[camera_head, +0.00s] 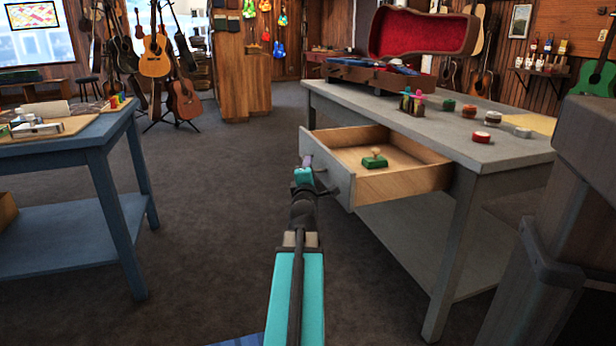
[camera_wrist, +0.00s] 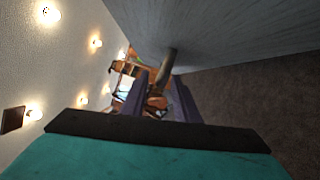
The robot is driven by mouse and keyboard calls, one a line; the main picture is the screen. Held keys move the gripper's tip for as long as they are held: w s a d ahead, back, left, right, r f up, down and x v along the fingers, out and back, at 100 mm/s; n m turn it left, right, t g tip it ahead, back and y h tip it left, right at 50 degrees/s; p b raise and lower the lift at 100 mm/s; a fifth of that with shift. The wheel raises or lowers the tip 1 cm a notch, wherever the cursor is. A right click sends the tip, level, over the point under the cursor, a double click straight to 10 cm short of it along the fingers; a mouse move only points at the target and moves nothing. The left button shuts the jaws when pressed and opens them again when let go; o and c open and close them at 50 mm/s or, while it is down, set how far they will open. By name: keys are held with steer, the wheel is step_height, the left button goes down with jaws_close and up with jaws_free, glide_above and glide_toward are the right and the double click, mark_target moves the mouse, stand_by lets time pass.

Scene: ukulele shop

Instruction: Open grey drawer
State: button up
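The grey drawer (camera_head: 326,174) of the grey table is pulled well out, its wooden inside showing. A small green block with a pale knob (camera_head: 374,160) lies in it. My gripper (camera_head: 306,162) is at the drawer's front face, beside the dark handle (camera_head: 338,191), which my arm partly hides. In the wrist view, the two purplish fingers (camera_wrist: 160,100) stand apart with a gap between them. The dark handle (camera_wrist: 164,68) reaches into that gap, next to the right finger. I cannot tell whether it touches. The grey drawer front (camera_wrist: 225,35) fills the upper right.
The grey table (camera_head: 420,115) carries an open red-lined case (camera_head: 420,35) and several small round tins. A blue table (camera_head: 60,150) stands at the left. Carpet (camera_head: 210,200) between the tables is clear. Guitars on stands (camera_head: 155,55) are farther back.

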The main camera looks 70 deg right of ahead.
steer(key=b+v, duration=0.2)
steer(key=v, duration=0.1)
steer(key=shift+s+f, duration=0.15)
steer(key=shift+s+a+b, duration=0.2)
steer(key=shift+a+b, duration=0.15)
steer(key=shift+b, duration=0.75)
steer(key=a+b, duration=0.1)
steer(key=b, duration=0.2)
steer(key=shift+a+b, duration=0.25)
steer(key=shift+b, duration=0.35)
